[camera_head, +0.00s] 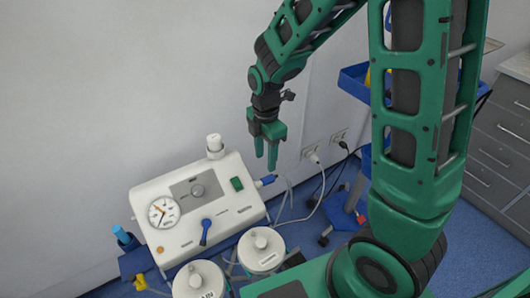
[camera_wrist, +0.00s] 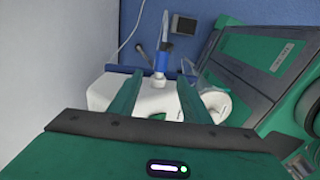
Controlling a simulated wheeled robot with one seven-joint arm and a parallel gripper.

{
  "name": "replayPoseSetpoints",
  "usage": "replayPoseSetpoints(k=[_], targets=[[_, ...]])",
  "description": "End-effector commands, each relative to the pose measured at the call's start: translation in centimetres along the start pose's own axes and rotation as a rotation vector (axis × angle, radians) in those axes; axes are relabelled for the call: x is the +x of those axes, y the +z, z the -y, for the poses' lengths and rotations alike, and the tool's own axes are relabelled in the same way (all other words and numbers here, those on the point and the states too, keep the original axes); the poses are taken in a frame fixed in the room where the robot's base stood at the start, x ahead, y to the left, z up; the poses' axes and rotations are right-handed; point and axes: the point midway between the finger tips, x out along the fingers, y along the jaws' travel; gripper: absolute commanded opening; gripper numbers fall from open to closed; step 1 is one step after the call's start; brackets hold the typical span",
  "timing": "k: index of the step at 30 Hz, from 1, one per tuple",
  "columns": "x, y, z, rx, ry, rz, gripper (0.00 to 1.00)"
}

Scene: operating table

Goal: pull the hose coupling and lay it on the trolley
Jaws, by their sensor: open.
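The blue hose coupling (camera_head: 266,180) sits on the right side of a white suction unit (camera_head: 190,255) with a dial and knob. A pale hose (camera_head: 286,188) runs from it. In the wrist view the coupling (camera_wrist: 161,60) shows upright beyond my fingertips, in line with the gap between them. My gripper (camera_head: 266,158) points down, open and empty, just above the coupling and apart from it. Its two green fingers also show in the wrist view (camera_wrist: 161,76). A blue trolley (camera_head: 353,80) stands at the right, partly hidden by my arm.
Two white-lidded canisters (camera_head: 262,250) stand in front of the unit. A white knob-like fitting (camera_head: 215,146) rises from its back edge. Cables hang from wall sockets (camera_head: 311,150) behind. Grey drawers (camera_head: 500,140) stand at the far right. The wall is close behind my gripper.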

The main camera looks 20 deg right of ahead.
Motion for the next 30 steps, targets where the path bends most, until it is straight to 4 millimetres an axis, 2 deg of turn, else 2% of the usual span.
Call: replayPoseSetpoints(k=[9, 15, 21, 30], targets=[[5.2, 0.1, 0.2, 0.004, -0.005, 0.000, 0.44], [8.0, 0.1, 0.1, 0.005, -0.003, 0.001, 0.44], [9.3, 0.1, 0.1, 0.005, -0.001, 0.000, 0.44], [9.6, 0.1, 0.1, 0.005, 0.000, 0.000, 0.44]])
